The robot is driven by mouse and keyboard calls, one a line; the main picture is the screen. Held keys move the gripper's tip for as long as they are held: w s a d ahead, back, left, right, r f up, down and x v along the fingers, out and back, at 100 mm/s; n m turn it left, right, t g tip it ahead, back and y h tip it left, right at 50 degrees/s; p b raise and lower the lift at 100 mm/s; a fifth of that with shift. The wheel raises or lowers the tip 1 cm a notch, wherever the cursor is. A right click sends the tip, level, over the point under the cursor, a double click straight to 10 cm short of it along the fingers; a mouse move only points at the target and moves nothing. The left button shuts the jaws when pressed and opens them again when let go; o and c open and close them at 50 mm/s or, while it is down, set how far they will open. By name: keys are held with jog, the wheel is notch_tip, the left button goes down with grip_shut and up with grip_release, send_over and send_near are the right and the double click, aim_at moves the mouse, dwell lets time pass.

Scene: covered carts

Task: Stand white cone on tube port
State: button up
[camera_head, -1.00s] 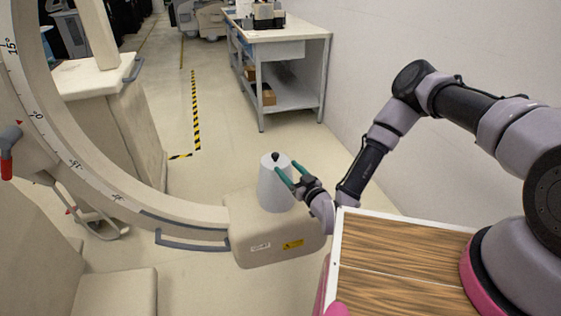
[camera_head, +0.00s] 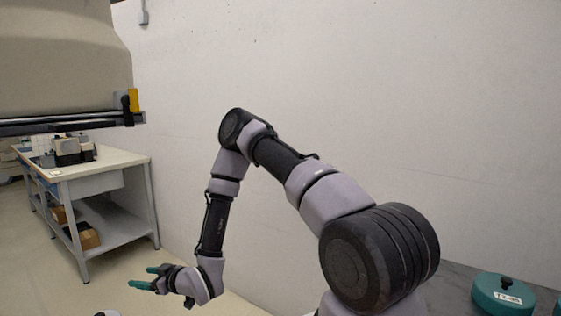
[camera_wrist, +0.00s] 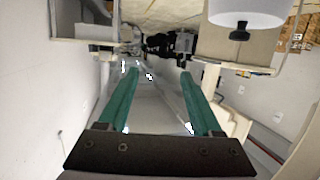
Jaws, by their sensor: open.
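The white cone (camera_wrist: 250,12) with its black knob shows at the top right of the wrist view, where the picture looks upside down. It appears to stand upright on the beige tube housing (camera_wrist: 232,45). The contact at its base is cut off by the frame. In the wrist view my gripper (camera_wrist: 160,82) is clear of the cone, which lies outside the fingers.
A white wall (camera_head: 340,90) runs close behind my arm. A workbench (camera_head: 105,163) with boxes stands at the left. A large beige machine part (camera_head: 60,60) hangs at the upper left. A teal lidded object (camera_head: 502,294) with a label sits on a dark surface at the lower right.

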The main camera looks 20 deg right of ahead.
jog(key=w+d+r+m+h, duration=0.1)
jog(key=w+d+r+h, duration=0.1)
jog(key=w+d+r, duration=0.3)
jog(key=w+d+r+m+h, duration=0.1)
jog(key=w+d+r+h, duration=0.1)
jog(key=d+r, duration=0.45)
jog(key=s+d+r+m+g+h, duration=0.1)
jog(key=d+r+h, duration=0.1)
jog(key=d+r, duration=0.4)
jog(key=s+d+r+m+h, duration=0.1)
jog(key=d+r+m, duration=0.15)
jog(key=r, duration=0.55)
jog(key=s+d+r+m+g+h, duration=0.1)
jog(key=s+d+r+m, duration=0.2)
jog(key=s+d+r, duration=0.5)
jog(key=s+d+r+m+g+h, duration=0.1)
jog(key=s+d+r+m+h, duration=0.2)
jog(key=s+r, duration=0.55)
jog(key=s+d+m+y, duration=0.2)
jog(key=s, duration=0.9)
jog(key=shift+s+d+g, duration=0.15)
jog(key=shift+d+g, duration=0.05)
jog(key=shift+g, duration=0.2)
